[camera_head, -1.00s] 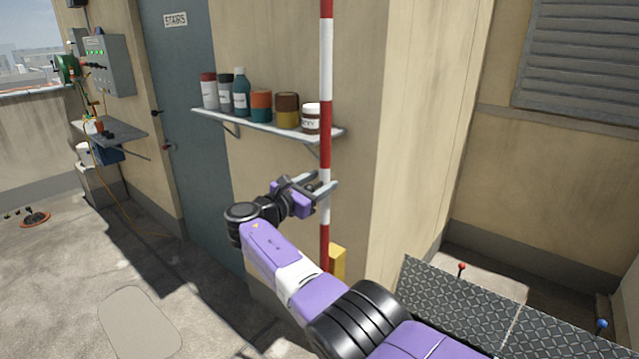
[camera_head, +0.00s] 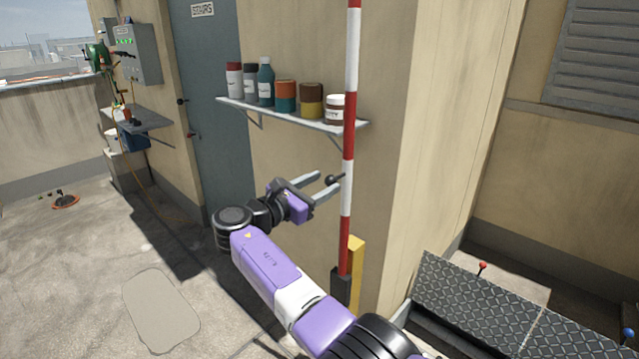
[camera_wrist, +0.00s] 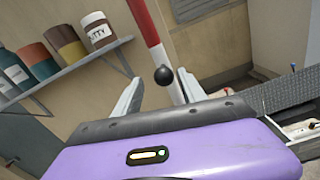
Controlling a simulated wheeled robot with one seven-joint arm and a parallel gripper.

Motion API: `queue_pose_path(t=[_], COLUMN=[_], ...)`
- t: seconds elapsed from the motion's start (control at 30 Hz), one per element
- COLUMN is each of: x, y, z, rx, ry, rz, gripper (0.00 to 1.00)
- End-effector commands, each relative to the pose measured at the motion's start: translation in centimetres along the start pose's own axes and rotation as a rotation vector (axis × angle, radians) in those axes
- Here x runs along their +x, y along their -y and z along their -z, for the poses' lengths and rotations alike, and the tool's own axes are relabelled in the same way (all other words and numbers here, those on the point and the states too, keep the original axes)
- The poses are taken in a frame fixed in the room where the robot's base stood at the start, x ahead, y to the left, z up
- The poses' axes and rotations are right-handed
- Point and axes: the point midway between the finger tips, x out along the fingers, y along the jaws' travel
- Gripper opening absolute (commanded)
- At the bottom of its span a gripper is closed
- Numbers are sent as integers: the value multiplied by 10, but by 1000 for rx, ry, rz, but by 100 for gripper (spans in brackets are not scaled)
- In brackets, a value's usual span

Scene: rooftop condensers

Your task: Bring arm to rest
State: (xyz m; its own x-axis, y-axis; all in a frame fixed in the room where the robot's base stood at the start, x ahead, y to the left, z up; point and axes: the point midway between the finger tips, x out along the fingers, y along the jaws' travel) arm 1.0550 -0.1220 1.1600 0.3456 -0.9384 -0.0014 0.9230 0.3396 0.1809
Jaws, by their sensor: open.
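My gripper (camera_head: 325,183) is open and empty in the head view, below the wall shelf and just left of a red and white striped pole (camera_head: 349,140). A small black ball knob (camera_head: 332,180) on the pole's side shows between or just beyond the fingertips. In the wrist view the two fingers of my gripper (camera_wrist: 158,95) are spread apart, and the black knob (camera_wrist: 164,75) sits between them, in front of the striped pole (camera_wrist: 146,22). I cannot tell whether a finger touches the knob or the pole.
A shelf (camera_head: 285,119) with several jars and bottles hangs above my gripper. A yellow post (camera_head: 356,262) stands at the wall corner. A metal tread-plate surface (camera_head: 480,300) with a red-knobbed lever (camera_head: 482,266) is at lower right. The concrete floor at left is mostly clear.

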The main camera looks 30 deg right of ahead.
Motion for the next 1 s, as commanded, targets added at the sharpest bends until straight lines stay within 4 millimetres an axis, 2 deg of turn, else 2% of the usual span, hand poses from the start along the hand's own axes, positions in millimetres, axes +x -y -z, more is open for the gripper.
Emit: queue_pose_path(t=[0.23,0.37,0.47,0.57,0.6,0.7,0.8,0.9,1.0], x=[0,-3,-11,-26,-34,-54,-78,-104,-131], y=[1,6,17,36,46,72,102,136,172], z=[3,29,72,134,158,213,261,301,332], rx=[1,16,55,120,153,239,333,433,541], ry=[-4,-42,-112,-224,-273,-395,-518,-639,-757], rz=[-2,-27,-71,-126,-146,-186,-208,-217,-212], gripper=[49,49,49,49,49,49,49,49,49])
